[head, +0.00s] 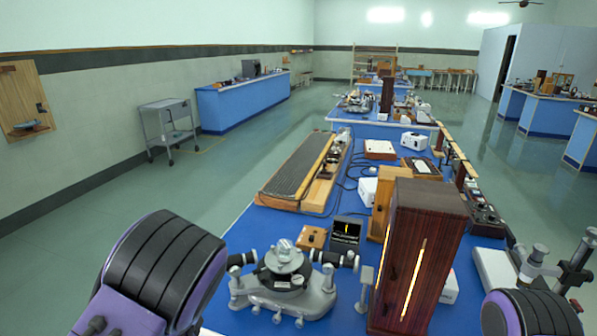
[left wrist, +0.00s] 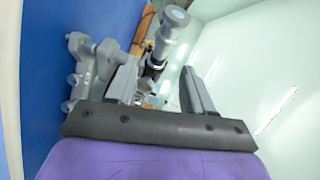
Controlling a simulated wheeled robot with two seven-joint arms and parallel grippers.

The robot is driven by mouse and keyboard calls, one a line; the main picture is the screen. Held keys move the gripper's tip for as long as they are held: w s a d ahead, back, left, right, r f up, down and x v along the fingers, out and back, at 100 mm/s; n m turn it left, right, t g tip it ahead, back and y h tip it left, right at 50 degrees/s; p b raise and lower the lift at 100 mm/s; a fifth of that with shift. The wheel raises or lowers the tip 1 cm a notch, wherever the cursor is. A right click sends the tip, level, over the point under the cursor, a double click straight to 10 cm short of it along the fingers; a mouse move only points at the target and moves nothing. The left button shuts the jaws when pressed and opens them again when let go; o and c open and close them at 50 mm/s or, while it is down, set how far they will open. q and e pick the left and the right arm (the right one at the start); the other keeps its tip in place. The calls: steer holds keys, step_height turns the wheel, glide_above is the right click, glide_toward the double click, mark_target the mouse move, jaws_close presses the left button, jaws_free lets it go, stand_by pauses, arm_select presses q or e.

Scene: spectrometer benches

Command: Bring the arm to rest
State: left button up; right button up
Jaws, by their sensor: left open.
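My left arm (head: 165,270), purple with black bands, rises at the lower left of the head view, left of the grey spectrometer (head: 285,285) on the blue bench. Its gripper does not show there. In the left wrist view my left gripper (left wrist: 158,68) has its two grey fingers spread apart. A grey and black tube of an instrument (left wrist: 165,35) shows beyond the fingers; I cannot tell how near it is. Nothing is seen clamped. My right arm (head: 530,312) shows only partly at the lower right of the head view, and its gripper is hidden.
A tall dark wooden box with a glowing slit (head: 420,255) stands right of the spectrometer. A long ribbed board (head: 308,172), a white box (head: 367,190) and cables lie farther back. A grey trolley (head: 168,125) stands on open floor to the left.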

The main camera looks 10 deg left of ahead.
arm_select(q)
steer(key=s+f+n+g+y+b, duration=0.1)
steer(key=s+f+n+g+b, duration=0.2)
steer(key=s+f+n+g, duration=0.3)
steer(key=s+f+n+g+b, duration=0.3)
steer(key=s+f+n+g, duration=0.4)
steer(key=s+f+n, duration=0.8)
steer(key=s+f, duration=0.8)
steer(key=s, duration=0.1)
steer(key=shift+d+f+y, duration=0.15)
steer(key=shift+f+y, duration=0.1)
steer(key=shift+y, duration=0.15)
